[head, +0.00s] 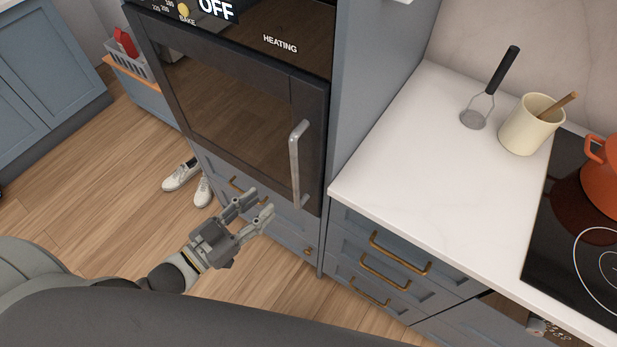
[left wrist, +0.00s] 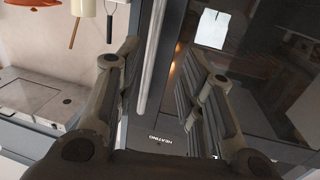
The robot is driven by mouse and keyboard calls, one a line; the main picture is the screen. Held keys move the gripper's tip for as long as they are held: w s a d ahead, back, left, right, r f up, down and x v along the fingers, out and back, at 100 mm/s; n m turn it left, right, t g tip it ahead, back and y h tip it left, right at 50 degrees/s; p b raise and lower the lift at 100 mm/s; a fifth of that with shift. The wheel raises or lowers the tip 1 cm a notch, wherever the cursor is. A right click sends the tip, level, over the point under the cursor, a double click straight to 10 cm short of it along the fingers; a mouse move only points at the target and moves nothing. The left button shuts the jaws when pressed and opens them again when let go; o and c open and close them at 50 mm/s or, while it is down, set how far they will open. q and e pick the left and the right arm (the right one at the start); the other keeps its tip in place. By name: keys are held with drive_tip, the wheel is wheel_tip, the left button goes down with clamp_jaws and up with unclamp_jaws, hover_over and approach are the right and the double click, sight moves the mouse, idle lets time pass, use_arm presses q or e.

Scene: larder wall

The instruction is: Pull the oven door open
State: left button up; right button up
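The oven door (head: 225,105) is a dark glass panel in a tall blue cabinet and looks shut. Its upright silver bar handle (head: 294,165) is on the door's right side. My left gripper (head: 257,203) is open and empty, to the left of the handle's lower end in the head view. In the left wrist view the handle (left wrist: 154,55) lies between the two spread fingers (left wrist: 160,48), closer to the left one. I see no contact between the fingers and the handle. My right gripper is in no view.
Blue drawers with brass pulls (head: 400,253) and a white counter (head: 410,150) stand right of the oven. On it are a masher (head: 490,90), a cream crock (head: 531,124) and a hob with an orange pot (head: 603,175). White shoes (head: 182,175) are on the wooden floor, left of the oven.

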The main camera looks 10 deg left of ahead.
sight(295, 176)
use_arm(q)
drive_tip(key=p+x, duration=0.1)
drive_tip(key=x, duration=0.2)
drive_tip(key=r+x, duration=0.1)
drive_tip(key=x, duration=0.3)
drive_tip(key=d+r+p+x, duration=0.1)
drive_tip(key=x, duration=0.3)
drive_tip(key=shift+s+a+p, duration=0.1)
drive_tip(key=shift+s+p, duration=0.15)
drive_tip(key=shift+p, duration=0.05)
drive_tip(key=shift+c, duration=0.2)
clamp_jaws()
